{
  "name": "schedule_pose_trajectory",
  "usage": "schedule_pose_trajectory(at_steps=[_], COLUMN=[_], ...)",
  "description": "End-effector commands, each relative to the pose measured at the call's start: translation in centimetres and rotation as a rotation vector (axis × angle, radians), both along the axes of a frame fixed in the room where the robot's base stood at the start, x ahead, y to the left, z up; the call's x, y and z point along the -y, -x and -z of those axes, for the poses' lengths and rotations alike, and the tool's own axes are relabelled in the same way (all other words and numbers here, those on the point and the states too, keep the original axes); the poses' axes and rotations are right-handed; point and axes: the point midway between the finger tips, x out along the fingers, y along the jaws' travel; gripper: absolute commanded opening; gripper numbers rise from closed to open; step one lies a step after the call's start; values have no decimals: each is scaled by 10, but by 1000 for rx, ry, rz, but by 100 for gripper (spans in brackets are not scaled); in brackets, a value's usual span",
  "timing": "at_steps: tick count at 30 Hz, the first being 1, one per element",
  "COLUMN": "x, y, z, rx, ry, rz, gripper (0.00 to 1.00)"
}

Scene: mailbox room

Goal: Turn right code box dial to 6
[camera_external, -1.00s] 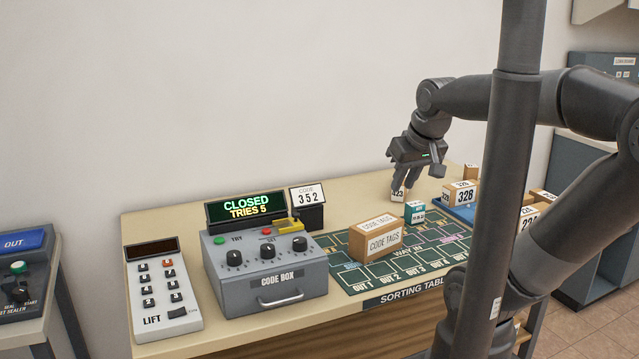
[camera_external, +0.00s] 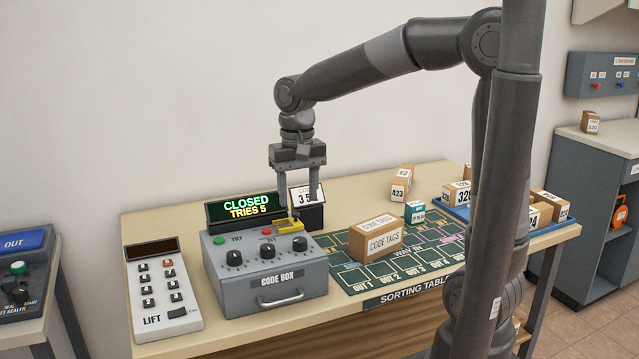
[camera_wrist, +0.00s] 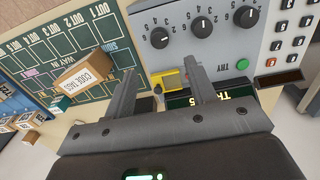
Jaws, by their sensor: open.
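The grey code box (camera_external: 265,280) stands on the table with a row of three black dials. Its right dial (camera_external: 299,244) is beside a yellow piece (camera_external: 291,226). In the wrist view, which is turned about, this dial (camera_wrist: 160,38) is leftmost of the three; its exact setting is too small to read surely. The box's display (camera_external: 246,207) reads CLOSED, TRIES 5. My gripper (camera_external: 298,204) is open and empty, pointing down above the back right of the box, apart from the dial. Its fingers also show in the wrist view (camera_wrist: 163,70).
A card reading CODE 352 (camera_external: 306,194) stands behind the box, partly hidden by a finger. A CODE TAGS carton (camera_external: 377,242) sits to the right on the sorting mat. A LIFT keypad (camera_external: 162,290) stands left. The space above the box front is free.

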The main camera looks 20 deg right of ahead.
Motion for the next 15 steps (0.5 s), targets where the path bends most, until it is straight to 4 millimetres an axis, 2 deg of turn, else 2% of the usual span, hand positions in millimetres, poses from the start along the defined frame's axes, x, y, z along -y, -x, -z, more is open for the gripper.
schedule_pose_trajectory(at_steps=[15], x=[1], y=[1], z=[86], rx=[-3], ry=[1], rz=[0], gripper=[51])
